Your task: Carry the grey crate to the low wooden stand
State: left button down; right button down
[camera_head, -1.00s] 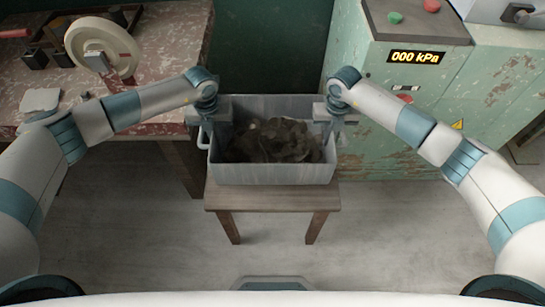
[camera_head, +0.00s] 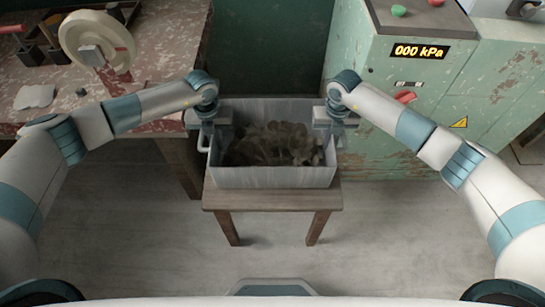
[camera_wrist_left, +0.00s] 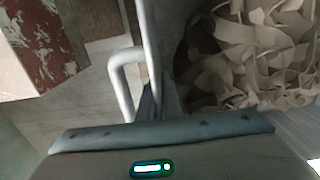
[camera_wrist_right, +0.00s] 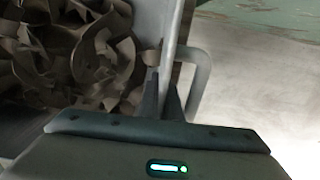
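The grey crate (camera_head: 270,177) is level over the low wooden stand (camera_head: 270,199), full of curly clay trimmings (camera_head: 275,145). I cannot tell whether its base touches the stand top. My left gripper (camera_head: 208,135) is at the crate's left end. In the left wrist view its fingers (camera_wrist_left: 160,100) close on the crate's side wall by a bar handle (camera_wrist_left: 123,85). My right gripper (camera_head: 335,132) is at the right end. In the right wrist view its fingers (camera_wrist_right: 163,98) pinch the wall beside the other handle (camera_wrist_right: 198,80). The fingertips are partly hidden.
A worn worktable (camera_head: 110,110) with a wheel (camera_head: 97,42) stands on the left. A green cabinet (camera_head: 370,105) with a "000 kPa" display (camera_head: 421,51) stands behind and right. The floor (camera_head: 270,255) in front of the stand is clear.

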pick_arm(q)
jog(key=shift+a+f+b, duration=0.1)
jog(key=shift+f+b, duration=0.5)
jog(key=shift+f, duration=0.1)
pick_arm(e)
jog(key=shift+d+f, duration=0.1)
jog(key=shift+f, duration=0.6)
pick_arm(q)
jog(key=c, duration=2)
grip_release()
pick_arm(e)
jog(key=c, duration=2)
grip_release()
jog(key=shift+r, duration=0.1)
pick_arm(q)
jog(key=shift+r, duration=0.1)
jog(key=shift+r, duration=3.95)
pick_arm(e)
jog(key=shift+r, duration=0.1)
notch_tip(320, 180, up, 12)
jog(key=shift+f, duration=0.1)
